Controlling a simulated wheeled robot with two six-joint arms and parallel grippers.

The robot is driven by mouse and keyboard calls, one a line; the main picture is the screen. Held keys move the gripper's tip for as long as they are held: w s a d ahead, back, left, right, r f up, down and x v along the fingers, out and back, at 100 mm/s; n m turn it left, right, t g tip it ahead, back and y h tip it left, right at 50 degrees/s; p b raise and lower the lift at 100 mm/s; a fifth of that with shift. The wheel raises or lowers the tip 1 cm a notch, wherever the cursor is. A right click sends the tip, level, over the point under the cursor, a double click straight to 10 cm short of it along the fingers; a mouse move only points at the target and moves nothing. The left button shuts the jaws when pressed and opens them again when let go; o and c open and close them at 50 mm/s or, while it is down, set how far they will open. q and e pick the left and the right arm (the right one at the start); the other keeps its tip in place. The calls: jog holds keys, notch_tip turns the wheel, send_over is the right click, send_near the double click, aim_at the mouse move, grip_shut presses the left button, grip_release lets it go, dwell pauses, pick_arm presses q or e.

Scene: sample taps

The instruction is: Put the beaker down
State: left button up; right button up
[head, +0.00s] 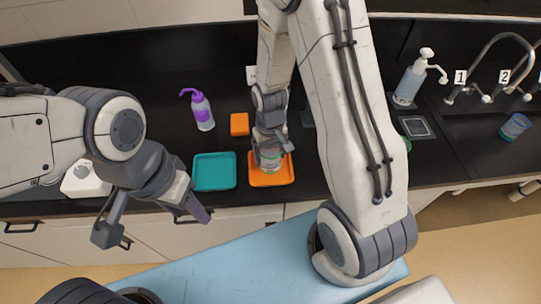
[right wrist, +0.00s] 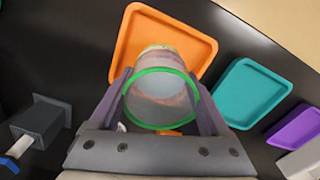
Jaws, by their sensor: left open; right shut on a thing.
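The beaker (head: 270,160) is clear with a green rim and stands about upright over the orange tray (head: 288,178) on the black counter. In the right wrist view the beaker (right wrist: 160,98) sits between both fingers, with the orange tray (right wrist: 135,40) behind its base. I cannot tell whether its base touches the tray. My right gripper (head: 270,146) is shut on the beaker; it also shows in the right wrist view (right wrist: 160,103). My left gripper (head: 152,220) is open and empty, in front of the counter at the left.
A teal tray (head: 215,171) lies just left of the orange one. An orange block (head: 239,124) and a purple-topped bottle (head: 203,112) stand behind. A soap dispenser (head: 411,80), numbered taps and a cup (head: 515,126) are at the right. A purple tray (right wrist: 296,126) shows in the right wrist view.

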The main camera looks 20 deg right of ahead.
jog(key=shift+f, duration=0.75)
jog(key=shift+f, duration=0.15)
jog(key=shift+f, duration=0.15)
jog(key=o, duration=1.3)
jog(key=shift+r, duration=0.2)
